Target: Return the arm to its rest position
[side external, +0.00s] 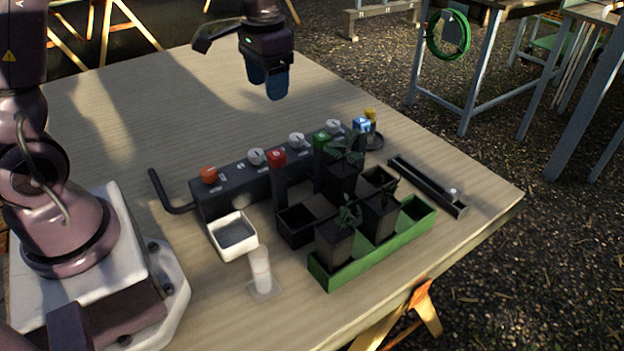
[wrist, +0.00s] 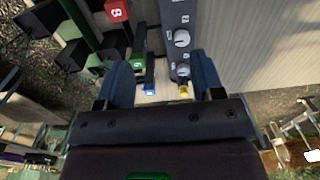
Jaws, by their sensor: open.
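My gripper (side external: 268,84) is raised in the air above the far part of the wooden table (side external: 130,110), clear of every object. In the wrist view my gripper (wrist: 162,84) shows two blue fingers spread apart, with nothing held between them. Beyond the fingers, the wrist view shows the green block (wrist: 139,64), the red block (wrist: 117,10) and part of the dark control panel (wrist: 180,15).
The dark panel (side external: 232,180) with white knobs lies mid-table. Beside it are a green tray (side external: 375,258) with potted plants, a white dish (side external: 233,252), a white cylinder (side external: 261,270) and a black channel (side external: 430,186). The far left tabletop is clear.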

